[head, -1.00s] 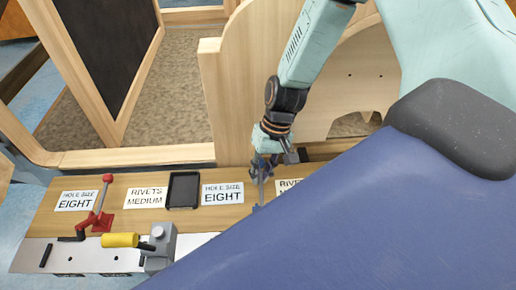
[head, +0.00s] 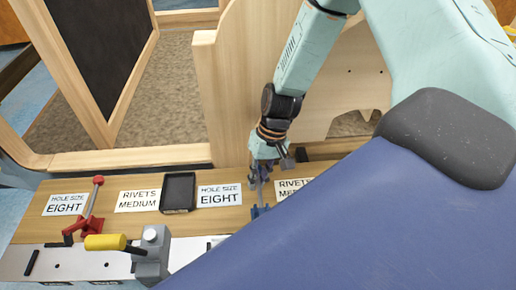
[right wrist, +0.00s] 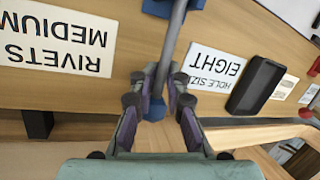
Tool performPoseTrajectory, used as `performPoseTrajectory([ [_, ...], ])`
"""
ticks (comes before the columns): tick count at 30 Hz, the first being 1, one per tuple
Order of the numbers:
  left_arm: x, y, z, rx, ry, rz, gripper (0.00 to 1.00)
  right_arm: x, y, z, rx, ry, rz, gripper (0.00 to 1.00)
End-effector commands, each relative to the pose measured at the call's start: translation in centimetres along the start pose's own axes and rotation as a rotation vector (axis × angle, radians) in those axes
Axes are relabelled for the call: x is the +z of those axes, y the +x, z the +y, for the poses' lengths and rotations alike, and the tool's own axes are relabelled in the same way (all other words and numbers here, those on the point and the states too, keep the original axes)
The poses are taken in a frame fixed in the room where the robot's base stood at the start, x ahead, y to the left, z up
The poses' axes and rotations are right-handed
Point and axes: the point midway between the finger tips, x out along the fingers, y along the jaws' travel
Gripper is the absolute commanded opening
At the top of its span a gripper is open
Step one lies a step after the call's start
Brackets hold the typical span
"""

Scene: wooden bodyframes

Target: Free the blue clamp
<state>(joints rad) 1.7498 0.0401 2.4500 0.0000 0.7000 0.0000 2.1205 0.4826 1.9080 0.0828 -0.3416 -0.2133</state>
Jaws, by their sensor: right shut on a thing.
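The blue clamp (head: 260,211) is on the wooden work strip, just right of a "HOLE SIZE EIGHT" label, mostly hidden by my body in the head view. In the right wrist view its grey lever (right wrist: 172,40) runs up from between my fingers toward a blue base at the top edge, and a blue tip (right wrist: 153,111) shows between the fingers. My right gripper (head: 261,172) is above the clamp, and in the right wrist view the gripper (right wrist: 160,82) is shut on the lever. My left gripper is out of view.
A red-handled clamp (head: 92,206) and a yellow-handled clamp (head: 107,242) stand on the left. A black tray (head: 179,192) lies between the labels. Wooden frame panels (head: 226,100) rise just behind the strip, close to my right arm.

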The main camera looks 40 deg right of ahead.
Motion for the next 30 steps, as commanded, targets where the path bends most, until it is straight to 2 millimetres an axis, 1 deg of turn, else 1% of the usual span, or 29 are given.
performPoseTrajectory([
  [1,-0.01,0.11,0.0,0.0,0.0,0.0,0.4,-0.75,0.0,0.19,0.006,-0.009,0.02,0.0],
  [15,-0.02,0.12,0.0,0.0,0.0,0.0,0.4,-0.81,0.05,0.23,0.006,-0.009,0.019,0.0],
  [16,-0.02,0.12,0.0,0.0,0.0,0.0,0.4,-0.81,0.05,0.23,0.006,-0.009,0.02,0.15],
  [28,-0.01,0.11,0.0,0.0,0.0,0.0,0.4,-0.67,0.03,0.16,0.004,-0.004,0.016,0.49],
  [30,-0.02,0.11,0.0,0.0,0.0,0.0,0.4,-0.6,0.05,0.15,0.003,-0.004,0.014,0.49],
])
